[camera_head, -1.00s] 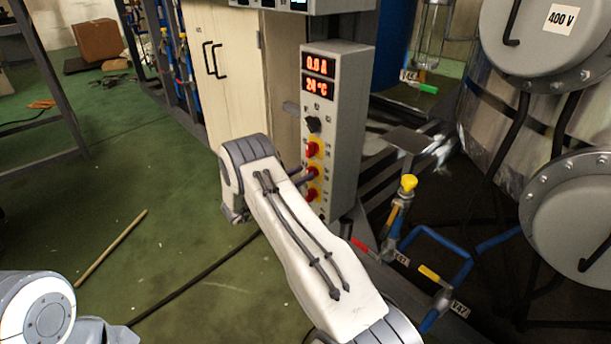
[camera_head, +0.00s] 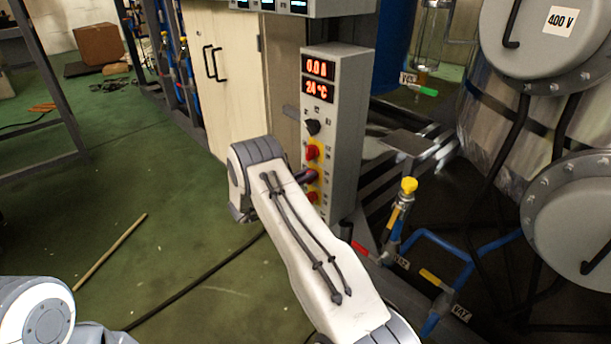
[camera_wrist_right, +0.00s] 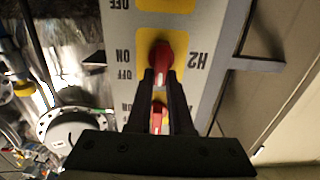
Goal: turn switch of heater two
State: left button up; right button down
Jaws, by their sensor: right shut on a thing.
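The grey control box (camera_head: 343,130) stands upright in the middle of the head view, with a display, a black knob (camera_head: 313,127) and a column of red switches on yellow plates. The heater two switch, a red knob (camera_wrist_right: 160,58) beside the label H2, shows upside down in the right wrist view. My right gripper (camera_wrist_right: 162,76) is shut on this knob, one dark finger on either side. In the head view the right gripper (camera_head: 308,175) reaches the box at the middle red switch and hides it. My left gripper is out of view.
Another red knob (camera_wrist_right: 158,117) shows between my right fingers, nearer the palm. An upper red knob (camera_head: 312,152) sits just above the gripper. Blue pipes with a yellow-capped valve (camera_head: 408,186) stand right of the box. A cream cabinet (camera_head: 225,90) stands behind it.

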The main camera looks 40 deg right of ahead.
jog(key=m, duration=0.2)
jog(key=m+b, duration=0.1)
jog(key=m, duration=0.2)
jog(key=s+m, duration=0.1)
jog(key=m, duration=0.2)
jog(key=shift+s+f+b, duration=0.1)
jog(key=shift+f+b, duration=0.25)
jog(key=m, duration=0.1)
jog(key=m+b, duration=0.1)
jog(key=m, duration=0.1)
jog(key=m+b, duration=0.1)
jog(key=m, duration=0.1)
jog(key=shift+s+f, duration=0.2)
jog(key=shift+f, duration=0.15)
jog(key=shift+s+f+m+b, duration=0.1)
jog(key=shift+f+m+b, duration=0.05)
jog(key=shift+m+b, duration=0.85)
jog(key=shift+f+m+b, duration=0.15)
jog(key=shift+m+b, duration=0.4)
jog(key=shift+m, duration=0.75)
jog(key=c, duration=0.8)
grip_release()
